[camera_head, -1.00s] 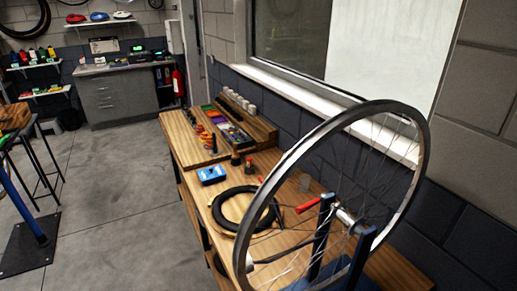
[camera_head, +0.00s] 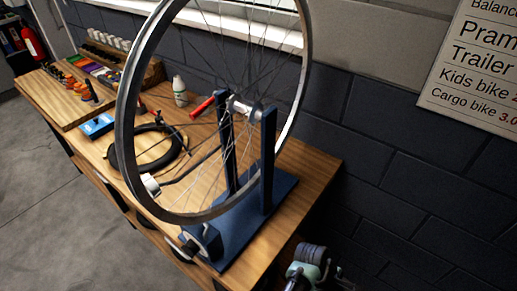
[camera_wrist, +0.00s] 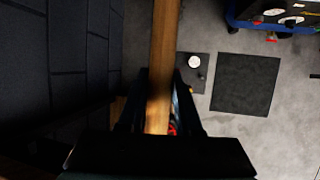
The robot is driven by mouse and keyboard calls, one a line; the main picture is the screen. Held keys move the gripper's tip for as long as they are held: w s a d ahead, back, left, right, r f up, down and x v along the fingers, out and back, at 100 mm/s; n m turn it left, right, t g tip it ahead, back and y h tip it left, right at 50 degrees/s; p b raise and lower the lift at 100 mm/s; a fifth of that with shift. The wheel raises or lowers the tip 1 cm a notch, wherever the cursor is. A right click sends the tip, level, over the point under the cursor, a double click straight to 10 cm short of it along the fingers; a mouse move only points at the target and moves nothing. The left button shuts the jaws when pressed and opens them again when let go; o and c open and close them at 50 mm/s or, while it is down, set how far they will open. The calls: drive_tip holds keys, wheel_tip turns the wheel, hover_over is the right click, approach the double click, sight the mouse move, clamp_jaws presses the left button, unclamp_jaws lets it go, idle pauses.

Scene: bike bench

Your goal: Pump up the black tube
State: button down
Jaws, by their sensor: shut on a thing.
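The black tube (camera_head: 160,163) lies as a ring on the wooden bench in the head view, partly hidden by the upright wheel in front of it. My gripper (camera_wrist: 158,120) shows in the wrist view as two dark fingers, one on each side of a long wooden bar (camera_wrist: 165,45). It is shut on this bar. I cannot tell whether the bar is a pump handle. A small red part shows by the right finger, too dim to name. I see no clear pump or hose joined to the tube, and its valve is too small to make out.
A bare wheel (camera_head: 127,105) stands in a blue truing stand (camera_head: 267,160) on the bench (camera_head: 307,165). A blue box (camera_head: 97,125) and white bottle (camera_head: 180,90) stand near the tube. A dark block wall is behind. The wrist view shows a floor mat (camera_wrist: 246,83).

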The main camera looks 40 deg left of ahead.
wheel_tip(320, 180, down, 17)
drive_tip(key=b, duration=1.3)
drive_tip(key=shift+r+b, duration=0.2)
drive_tip(key=shift+b, duration=0.1)
drive_tip(key=shift+r+p, duration=0.3)
drive_tip(key=shift+p, duration=0.05)
drive_tip(key=shift+r, duration=0.15)
wheel_tip(320, 180, up, 29)
drive_tip(key=p, duration=2.8)
drive_tip(key=shift+f, duration=0.35)
